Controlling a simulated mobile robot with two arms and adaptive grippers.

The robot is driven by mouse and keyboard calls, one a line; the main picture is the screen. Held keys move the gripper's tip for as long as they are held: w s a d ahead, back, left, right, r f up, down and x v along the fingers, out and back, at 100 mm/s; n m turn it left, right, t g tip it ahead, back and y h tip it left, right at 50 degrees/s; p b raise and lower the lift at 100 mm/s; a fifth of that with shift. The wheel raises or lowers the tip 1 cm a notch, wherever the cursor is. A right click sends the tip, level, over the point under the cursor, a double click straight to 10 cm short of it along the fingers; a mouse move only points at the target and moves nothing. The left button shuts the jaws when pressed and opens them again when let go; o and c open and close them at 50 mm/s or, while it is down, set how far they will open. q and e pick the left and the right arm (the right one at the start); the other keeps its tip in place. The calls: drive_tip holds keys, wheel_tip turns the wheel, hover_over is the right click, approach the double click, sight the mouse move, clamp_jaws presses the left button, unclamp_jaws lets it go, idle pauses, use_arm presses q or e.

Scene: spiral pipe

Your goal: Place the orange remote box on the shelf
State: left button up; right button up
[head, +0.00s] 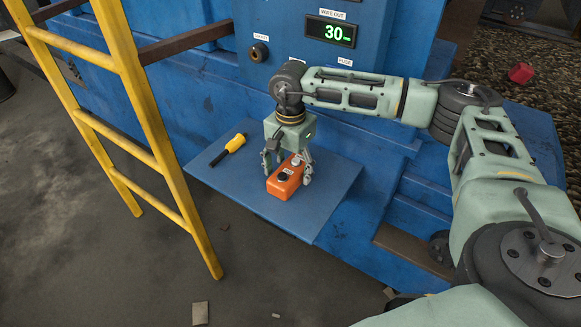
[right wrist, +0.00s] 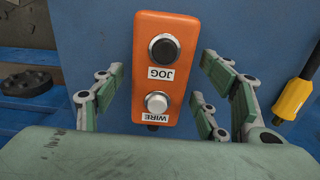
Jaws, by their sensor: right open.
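The orange remote box (head: 284,180) lies on the blue shelf (head: 320,205) below the control panel. In the right wrist view the box (right wrist: 164,72) shows a black button marked JOG and a white button marked WIRE. My right gripper (head: 287,174) is just above the shelf, pointing down, with its fingers apart on either side of the box. In the right wrist view the open fingers of my right gripper (right wrist: 160,95) stand clear of the box, with gaps on both sides. My left gripper is not in view.
A yellow-handled tool (head: 236,143) lies on the shelf left of the box; it also shows in the right wrist view (right wrist: 292,98). A yellow ladder (head: 140,100) stands at the left. The blue machine panel (head: 290,40) rises behind. The shelf's front right is clear.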

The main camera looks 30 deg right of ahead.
sight(291, 169)
drive_tip(key=shift+r, duration=0.3)
drive_tip(key=shift+w+r, duration=0.1)
drive_tip(key=shift+r, duration=0.25)
wheel_tip(291, 169, up, 11)
drive_tip(key=b, duration=0.2)
drive_tip(key=shift+b, duration=0.4)
